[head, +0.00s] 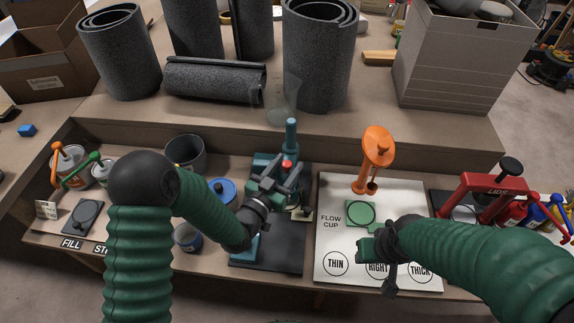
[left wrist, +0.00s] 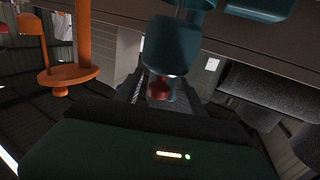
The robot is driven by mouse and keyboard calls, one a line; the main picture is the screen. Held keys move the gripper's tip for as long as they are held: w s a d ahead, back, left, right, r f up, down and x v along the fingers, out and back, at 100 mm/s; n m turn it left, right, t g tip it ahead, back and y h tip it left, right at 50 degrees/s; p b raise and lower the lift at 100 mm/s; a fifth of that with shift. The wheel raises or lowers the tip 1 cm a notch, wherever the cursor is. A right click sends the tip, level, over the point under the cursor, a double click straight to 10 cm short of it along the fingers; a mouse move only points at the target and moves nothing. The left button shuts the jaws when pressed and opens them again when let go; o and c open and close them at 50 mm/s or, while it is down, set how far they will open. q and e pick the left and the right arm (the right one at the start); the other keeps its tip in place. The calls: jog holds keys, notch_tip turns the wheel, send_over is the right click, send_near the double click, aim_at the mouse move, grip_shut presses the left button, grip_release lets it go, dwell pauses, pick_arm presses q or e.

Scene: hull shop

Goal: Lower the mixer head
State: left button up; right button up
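The teal mixer (head: 291,138) stands on a dark base (head: 275,258) at the middle of the bench; a teal part rises upright at its back. A red knob (head: 287,164) shows at the mixer, just beyond my left gripper. My left gripper (head: 284,177) is over the mixer, its dark fingers spread apart, hiding much of it. In the left wrist view, a teal mixer part (left wrist: 172,42) and the red knob (left wrist: 158,88) lie ahead, between the open fingers; I cannot tell whether they touch. My right gripper (head: 378,262) is above the flow-cup board; its fingers are unclear.
The white flow-cup board (head: 330,190) with an orange stand (head: 378,150) is right of the mixer. A red bracket (head: 485,185) is farther right. A blue-lidded can (head: 222,190) and grey pot (head: 186,152) are left.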

pick_arm(q)
jog(key=shift+s, duration=0.1)
jog(key=p+v, duration=0.5)
jog(key=v, duration=1.1)
jog(key=shift+s+a+p, duration=0.3)
jog(key=shift+w, duration=0.1)
